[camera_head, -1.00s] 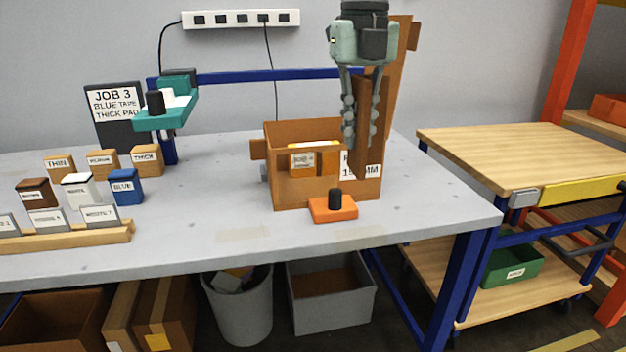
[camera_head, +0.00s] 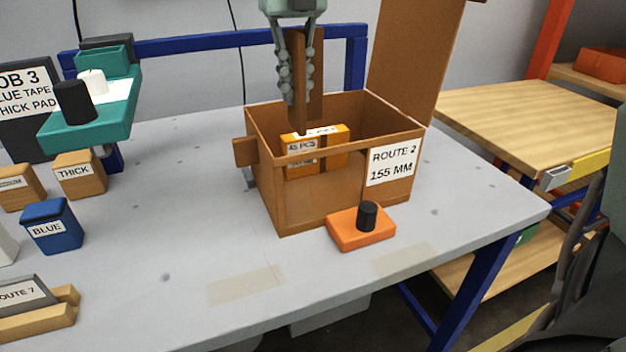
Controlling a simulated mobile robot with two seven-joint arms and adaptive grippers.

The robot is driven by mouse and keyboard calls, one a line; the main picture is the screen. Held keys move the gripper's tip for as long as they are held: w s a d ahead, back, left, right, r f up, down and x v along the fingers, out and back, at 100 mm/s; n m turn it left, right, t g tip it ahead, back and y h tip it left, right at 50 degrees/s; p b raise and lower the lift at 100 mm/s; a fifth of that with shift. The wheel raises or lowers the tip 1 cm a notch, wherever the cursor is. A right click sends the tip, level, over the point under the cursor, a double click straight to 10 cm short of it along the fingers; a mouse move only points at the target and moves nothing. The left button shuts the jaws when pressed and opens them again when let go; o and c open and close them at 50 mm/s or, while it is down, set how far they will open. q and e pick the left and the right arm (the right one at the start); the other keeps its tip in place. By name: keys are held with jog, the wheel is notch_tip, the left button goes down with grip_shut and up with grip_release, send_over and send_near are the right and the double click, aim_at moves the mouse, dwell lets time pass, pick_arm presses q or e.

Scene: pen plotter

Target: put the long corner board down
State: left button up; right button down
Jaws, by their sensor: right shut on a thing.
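The long corner board (camera_head: 298,105) is a brown, upright, narrow angled strip. My right gripper (camera_head: 296,98) comes down from the top of the view and is shut on it. The board's lower end shows in the mouth of the open brown carton (camera_head: 300,212), by an orange pack (camera_head: 335,155) inside. I cannot tell whether the board touches the pack or the carton's floor. The carton carries a label reading ROUTE 2, 155 MM, and its tall flap (camera_head: 410,60) stands up at the right. My left gripper is not in view.
An orange block with a black knob (camera_head: 361,229) stands by the carton's front. A teal dispenser (camera_head: 95,125) and labelled blocks, including a blue one (camera_head: 50,228), are at the left. The grey tabletop (camera_head: 180,240) is clear between them. A wooden-topped cart (camera_head: 510,125) stands at the right.

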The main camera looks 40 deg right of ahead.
aim_at(302, 112)
jog(key=f, duration=0.1)
jog(key=s+f+b, duration=0.1)
jog(key=f, duration=0.2)
jog(key=shift+s+b, duration=0.35)
jog(key=f, duration=1)
jog(key=shift+w+p, duration=0.2)
jog(key=shift+p, duration=0.1)
jog(key=shift+f, duration=0.25)
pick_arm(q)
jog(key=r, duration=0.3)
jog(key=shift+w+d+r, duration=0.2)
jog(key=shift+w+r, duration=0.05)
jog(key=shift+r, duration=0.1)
pick_arm(e)
jog(key=shift+f, duration=0.1)
